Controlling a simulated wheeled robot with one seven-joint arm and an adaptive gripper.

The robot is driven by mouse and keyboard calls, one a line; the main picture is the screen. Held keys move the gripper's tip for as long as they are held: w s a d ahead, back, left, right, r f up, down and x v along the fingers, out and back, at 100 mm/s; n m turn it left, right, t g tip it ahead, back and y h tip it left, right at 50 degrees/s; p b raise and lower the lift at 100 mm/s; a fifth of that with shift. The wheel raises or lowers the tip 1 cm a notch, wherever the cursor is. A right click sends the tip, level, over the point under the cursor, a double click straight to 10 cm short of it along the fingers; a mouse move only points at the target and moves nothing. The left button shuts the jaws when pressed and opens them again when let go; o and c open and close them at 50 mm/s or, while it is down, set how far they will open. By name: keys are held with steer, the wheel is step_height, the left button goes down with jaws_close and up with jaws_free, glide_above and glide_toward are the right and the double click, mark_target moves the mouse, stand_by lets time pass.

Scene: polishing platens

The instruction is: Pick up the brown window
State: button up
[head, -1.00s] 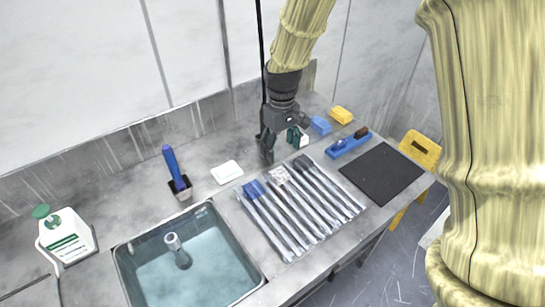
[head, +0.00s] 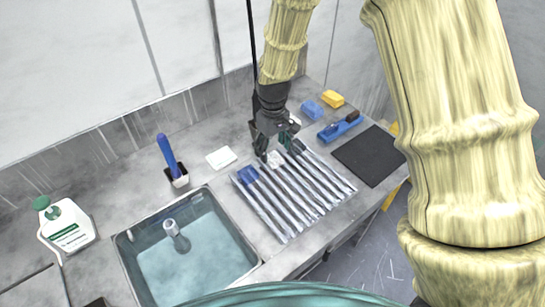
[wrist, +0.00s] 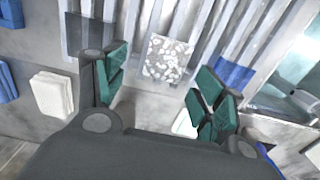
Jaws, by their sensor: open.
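I see nothing that is clearly a brown window. A pale speckled square piece (head: 275,160) lies on the slatted metal rack (head: 305,203), at its back edge. In the wrist view the speckled piece (wrist: 168,58) lies ahead of and between my fingers, with brownish-grey flecks. A blue piece (head: 248,174) lies beside it on the rack; it also shows in the wrist view (wrist: 234,72). My gripper (head: 275,148) is open and empty just behind and above the speckled piece. My gripper partly hides a dark piece on the rack's right side.
A water-filled sink (head: 195,250) is at the front left. A white block (head: 221,157), a blue-handled brush (head: 170,160) and a white bottle (head: 66,226) stand left. A blue tool (head: 340,127), blue and yellow sponges (head: 333,99) and a black mat (head: 370,155) lie right.

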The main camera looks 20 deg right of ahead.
mark_target(273, 158)
steer(key=shift+s+a+f+p, duration=0.1)
steer(key=shift+s+f+p, duration=0.25)
steer(key=shift+s, duration=0.35)
steer(key=shift+s+f, duration=0.15)
steer(key=shift+f, duration=0.1)
steer(key=shift+w+f+p, duration=0.15)
steer(key=shift+w+f, duration=0.15)
steer(key=shift+f, duration=0.25)
steer(key=shift+w+f+p, duration=0.15)
steer(key=shift+w+f, duration=0.15)
steer(key=shift+f, duration=0.25)
steer(key=shift+s+r, duration=0.25)
steer(key=shift+s, duration=0.15)
steer(key=shift+c, duration=0.6)
steer(key=shift+w+f, duration=0.15)
steer(key=shift+w, duration=0.1)
steer(key=c, duration=1)
steer(key=shift+s, duration=0.1)
steer(key=shift+c, duration=0.2)
